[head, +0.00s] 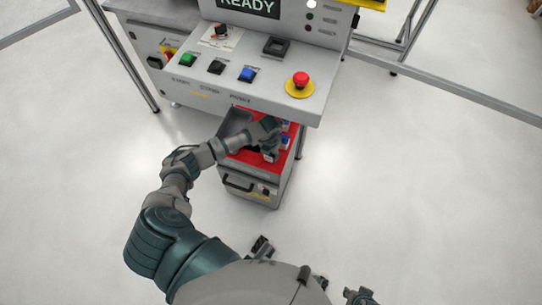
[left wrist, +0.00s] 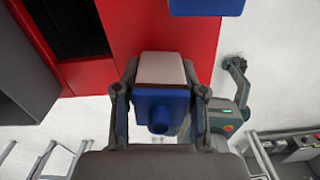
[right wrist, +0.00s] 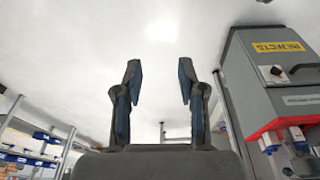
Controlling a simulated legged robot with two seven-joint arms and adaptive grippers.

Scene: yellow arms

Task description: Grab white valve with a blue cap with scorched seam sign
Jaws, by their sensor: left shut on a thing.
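My left gripper (head: 268,138) is over the red-topped cabinet in the head view. In the left wrist view its fingers (left wrist: 160,98) are shut on the sides of a white valve with a blue cap (left wrist: 160,72). More white-and-blue valves (head: 284,142) stand on the red top beside the gripper. Part of another blue piece (left wrist: 206,6) shows at the top edge of the left wrist view. My right gripper (right wrist: 160,85) is open and empty, away from the valves.
The red top (head: 243,157) of the grey cabinet has a dark opening (left wrist: 75,28) on its left. A control panel (head: 250,58) with buttons and a red emergency stop (head: 300,79) overhangs the cabinet's back. A grey box labelled REJECTS (right wrist: 280,75) shows in the right wrist view. Floor around is clear.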

